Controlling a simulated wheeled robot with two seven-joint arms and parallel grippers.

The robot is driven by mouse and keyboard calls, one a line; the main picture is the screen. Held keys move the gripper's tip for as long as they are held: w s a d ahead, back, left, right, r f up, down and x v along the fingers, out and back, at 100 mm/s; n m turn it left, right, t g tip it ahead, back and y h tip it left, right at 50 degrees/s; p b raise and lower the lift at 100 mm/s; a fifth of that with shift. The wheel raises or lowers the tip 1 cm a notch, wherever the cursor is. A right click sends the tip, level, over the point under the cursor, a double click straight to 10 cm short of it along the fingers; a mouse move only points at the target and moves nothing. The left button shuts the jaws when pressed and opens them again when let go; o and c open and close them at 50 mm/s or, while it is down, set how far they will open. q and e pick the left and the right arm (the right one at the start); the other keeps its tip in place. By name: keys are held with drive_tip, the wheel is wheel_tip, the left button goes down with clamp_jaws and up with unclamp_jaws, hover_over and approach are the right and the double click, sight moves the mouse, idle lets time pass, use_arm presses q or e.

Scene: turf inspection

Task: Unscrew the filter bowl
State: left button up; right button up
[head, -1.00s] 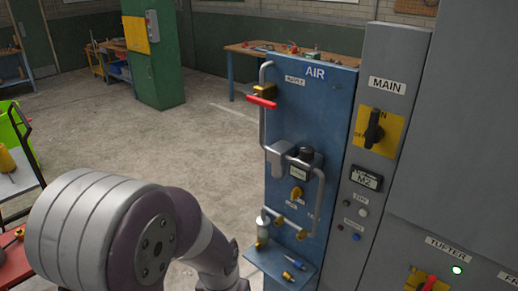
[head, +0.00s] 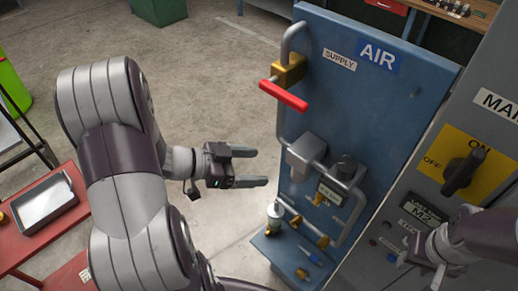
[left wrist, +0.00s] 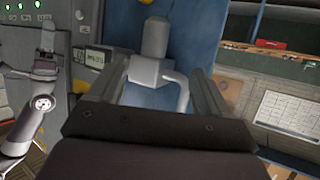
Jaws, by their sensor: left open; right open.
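The filter is mounted on the blue AIR panel (head: 345,85). Its grey head (head: 305,153) joins the pipe, and the grey filter bowl (head: 298,173) hangs below it, seen from above and mostly covered. My left gripper (head: 260,168) is open and empty, left of the bowl and pointing toward it. The left wrist view seems upside down; there the cylindrical bowl (left wrist: 154,38) shows beyond and between the two open fingers (left wrist: 160,90), apart from both. My right gripper (head: 425,252) is open near the grey cabinet at lower right.
A red-handled supply valve (head: 284,92) sticks out above the filter. A gauge unit (head: 335,185) is right of it. A red cart (head: 60,235) stands left. Open floor lies between.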

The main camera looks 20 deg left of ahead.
sight(293, 171)
use_arm(q)
drive_tip(key=p+x, duration=0.1)
drive_tip(key=x, duration=1)
drive_tip(key=shift+s+d+p, duration=0.1)
drive_tip(key=shift+d+p, duration=0.25)
drive_tip(key=shift+s+d, duration=0.2)
drive_tip(key=shift+d, duration=0.2)
drive_tip(key=shift+w+a, duration=0.15)
drive_tip(key=shift+w, duration=0.1)
drive_tip(key=shift+w+f, duration=0.1)
drive_tip(key=shift+w, duration=0.05)
drive_tip(key=c, duration=0.9)
drive_tip(key=shift+c, duration=1.1)
drive_tip(key=o, duration=0.3)
drive_tip(key=c, duration=0.3)
drive_tip(key=shift+c, duration=0.2)
use_arm(e)
drive_tip(key=shift+s+d+r, duration=0.1)
drive_tip(key=shift+s+r, duration=0.1)
drive_tip(key=shift+r, duration=0.3)
drive_tip(key=shift+s+r, duration=0.2)
drive_tip(key=shift+r, duration=0.3)
